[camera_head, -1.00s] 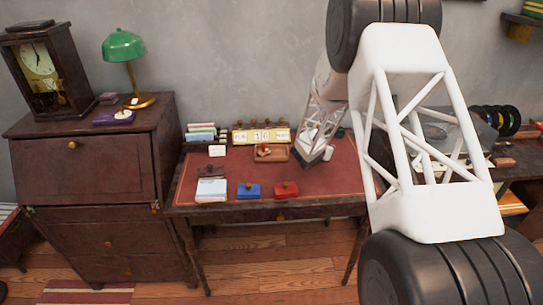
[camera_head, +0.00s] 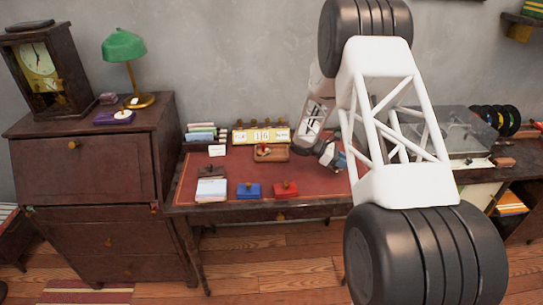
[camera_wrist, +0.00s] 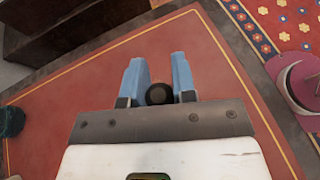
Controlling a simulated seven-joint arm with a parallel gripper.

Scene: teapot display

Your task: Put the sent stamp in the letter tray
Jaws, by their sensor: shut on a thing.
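My gripper (camera_head: 340,160) is at the right part of the desk, near its right edge, and its blue fingers show beside the white arm. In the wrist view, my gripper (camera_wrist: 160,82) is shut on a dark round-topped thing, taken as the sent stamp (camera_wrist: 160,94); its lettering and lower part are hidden. I cannot tell for sure which thing is the letter tray. A small wooden tray (camera_head: 284,157) lies at the middle back of the desk with a red-topped thing in it.
Blue (camera_head: 249,191) and red (camera_head: 286,189) boxes with knobs and a stack of white paper (camera_head: 211,190) lie along the desk's front. A date display (camera_head: 261,136) and coloured files (camera_head: 201,132) stand at the back. The red desktop (camera_wrist: 90,100) is bare under the gripper.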

